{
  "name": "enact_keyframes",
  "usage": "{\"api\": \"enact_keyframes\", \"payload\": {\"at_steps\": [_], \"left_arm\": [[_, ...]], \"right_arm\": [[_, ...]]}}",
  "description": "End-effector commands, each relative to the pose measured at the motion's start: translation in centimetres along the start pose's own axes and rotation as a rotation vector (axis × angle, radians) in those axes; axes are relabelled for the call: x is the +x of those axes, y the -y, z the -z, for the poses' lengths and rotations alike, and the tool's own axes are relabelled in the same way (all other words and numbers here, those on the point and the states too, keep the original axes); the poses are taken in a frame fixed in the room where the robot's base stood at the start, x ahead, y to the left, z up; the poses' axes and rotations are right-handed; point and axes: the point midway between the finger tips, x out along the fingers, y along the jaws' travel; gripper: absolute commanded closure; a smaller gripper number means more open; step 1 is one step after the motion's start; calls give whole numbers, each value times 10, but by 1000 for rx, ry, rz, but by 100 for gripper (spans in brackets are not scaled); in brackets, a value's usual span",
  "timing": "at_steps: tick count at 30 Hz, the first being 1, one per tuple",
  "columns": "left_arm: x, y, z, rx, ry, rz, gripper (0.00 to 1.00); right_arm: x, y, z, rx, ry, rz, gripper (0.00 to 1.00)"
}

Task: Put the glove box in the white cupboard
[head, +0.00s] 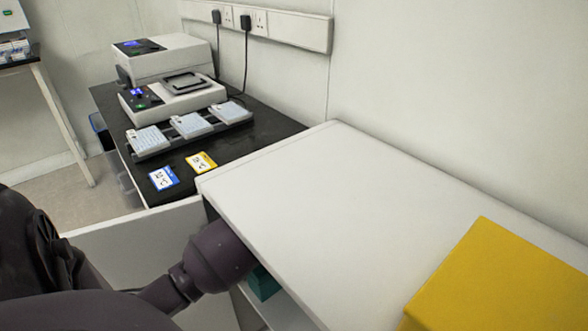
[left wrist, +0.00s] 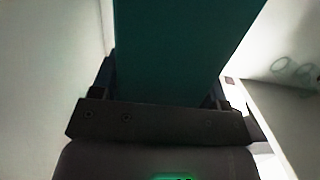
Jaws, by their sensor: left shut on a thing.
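The white cupboard (head: 330,215) stands in the front middle of the head view. What looks like its white door (head: 130,245) stands open to the left. My left arm reaches in under the cupboard's top, which hides the hand. A teal box, which I take as the glove box (head: 262,284), shows partly below the top edge beside my arm. In the left wrist view my left gripper (left wrist: 165,85) is shut on this teal glove box (left wrist: 180,45), with a finger on each side. Its far end is out of frame. My right gripper is not in view.
A yellow box (head: 505,285) sits on the cupboard top at the right. A black bench (head: 230,152) behind holds white instruments (head: 165,58) and several white plates (head: 192,124). In the left wrist view, pale walls are close on both sides of the gripper.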

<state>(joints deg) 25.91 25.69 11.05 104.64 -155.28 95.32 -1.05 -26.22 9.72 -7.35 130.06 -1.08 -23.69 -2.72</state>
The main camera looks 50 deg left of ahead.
Motion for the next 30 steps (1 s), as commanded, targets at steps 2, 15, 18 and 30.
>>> {"api": "enact_keyframes", "payload": {"at_steps": [2,15,18,30], "left_arm": [[4,1,-14,0,-1,1,75],[38,0,-16,1,-1,0,75],[51,1,-14,-2,-5,2,75],[72,0,-16,1,2,-1,75]], "right_arm": [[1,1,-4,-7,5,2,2],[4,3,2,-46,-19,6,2],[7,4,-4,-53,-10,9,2],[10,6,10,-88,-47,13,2]]}}
